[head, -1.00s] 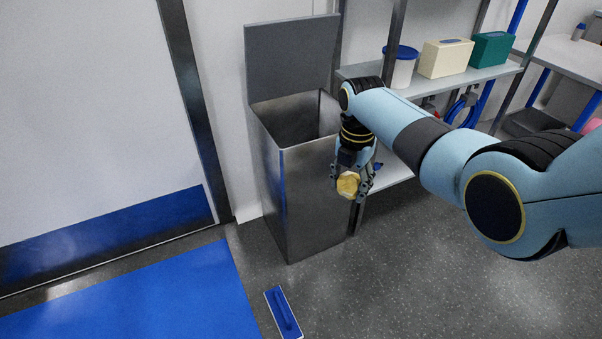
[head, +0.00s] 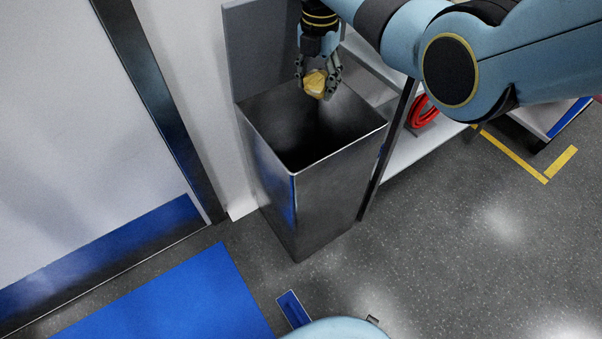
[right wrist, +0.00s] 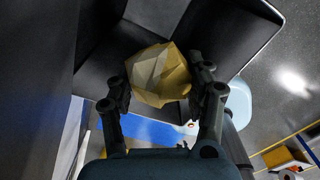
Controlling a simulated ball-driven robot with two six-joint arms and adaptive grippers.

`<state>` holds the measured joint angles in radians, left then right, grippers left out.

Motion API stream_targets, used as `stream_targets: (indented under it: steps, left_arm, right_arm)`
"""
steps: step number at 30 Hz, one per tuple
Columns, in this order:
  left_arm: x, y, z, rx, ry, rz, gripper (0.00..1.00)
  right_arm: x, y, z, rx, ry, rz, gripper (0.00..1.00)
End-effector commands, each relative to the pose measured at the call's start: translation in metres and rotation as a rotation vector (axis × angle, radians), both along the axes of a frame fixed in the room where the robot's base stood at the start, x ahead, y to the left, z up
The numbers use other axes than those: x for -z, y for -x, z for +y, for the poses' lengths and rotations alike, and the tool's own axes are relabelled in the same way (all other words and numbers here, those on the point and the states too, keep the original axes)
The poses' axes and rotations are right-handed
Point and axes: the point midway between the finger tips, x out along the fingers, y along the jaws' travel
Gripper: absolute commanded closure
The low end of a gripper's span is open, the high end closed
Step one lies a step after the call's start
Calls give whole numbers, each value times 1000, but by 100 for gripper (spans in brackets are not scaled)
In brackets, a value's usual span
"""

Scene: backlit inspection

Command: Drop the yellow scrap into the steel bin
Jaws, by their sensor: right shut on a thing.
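The yellow scrap (head: 314,85) is a crumpled, faceted lump. My right gripper (head: 318,84) points down and is shut on it. In the head view both appear over the far part of the steel bin's opening. The steel bin (head: 332,200) is tall and square, with its grey lid (head: 250,55) raised at the back. Its inside is dark, and I see nothing lying in it. In the right wrist view the scrap (right wrist: 158,75) sits between the two fingers, with dark bin walls (right wrist: 232,32) beyond it. My left gripper is out of view.
A shelf unit (head: 400,150) stands right of the bin, with a red coil (head: 424,112) on it. A blue mat (head: 180,300) and a small blue object (head: 292,308) lie on the floor in front. A door frame (head: 160,110) rises at the left.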

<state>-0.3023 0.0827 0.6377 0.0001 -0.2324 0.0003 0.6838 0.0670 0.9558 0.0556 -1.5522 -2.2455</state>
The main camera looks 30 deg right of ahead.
Motion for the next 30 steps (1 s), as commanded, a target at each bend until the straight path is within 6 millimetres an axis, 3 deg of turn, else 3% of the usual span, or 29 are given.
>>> stream_targets:
  steps: [3,9,23,24,30]
  left_arm:
    - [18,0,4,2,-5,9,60]
    - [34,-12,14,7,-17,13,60]
    - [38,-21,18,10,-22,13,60]
    - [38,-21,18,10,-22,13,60]
    - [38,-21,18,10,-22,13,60]
  right_arm:
    - [24,2,0,0,1,6,61]
    - [48,2,0,0,0,6,61]
    - [53,1,0,0,0,1,61]
    - [53,1,0,0,0,1,47]
    - [53,1,0,0,0,1,21]
